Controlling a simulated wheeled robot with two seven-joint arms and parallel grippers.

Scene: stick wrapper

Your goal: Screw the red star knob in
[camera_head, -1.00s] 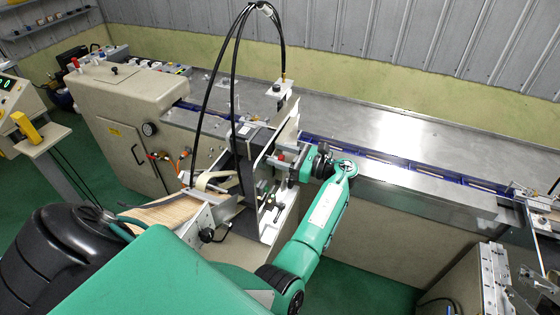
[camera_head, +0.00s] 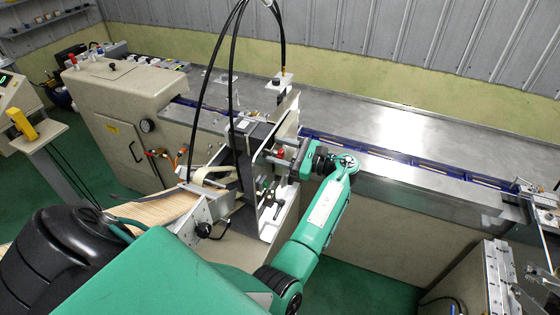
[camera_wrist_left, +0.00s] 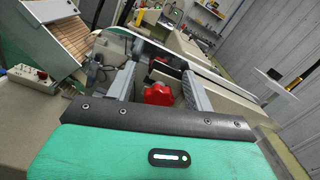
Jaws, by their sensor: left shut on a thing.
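The red star knob (camera_wrist_left: 158,93) sits between the two grey fingers of my left gripper (camera_wrist_left: 160,88) in the left wrist view. The gripper is shut on it; the contact points of the fingers are hard to see. In the head view my left gripper (camera_head: 285,157) reaches from the right side against the stick wrapper's middle unit, and only a small red patch of the knob (camera_head: 281,152) shows there. The rest of the knob is hidden by the gripper and metal plates. My right gripper is not in view.
A metal plate (camera_head: 286,117) and black cables (camera_head: 233,90) stand close to the gripper. A wooden stick stack (camera_head: 155,207) lies to the left. The long steel table (camera_head: 400,132) has a blue rail (camera_head: 400,157).

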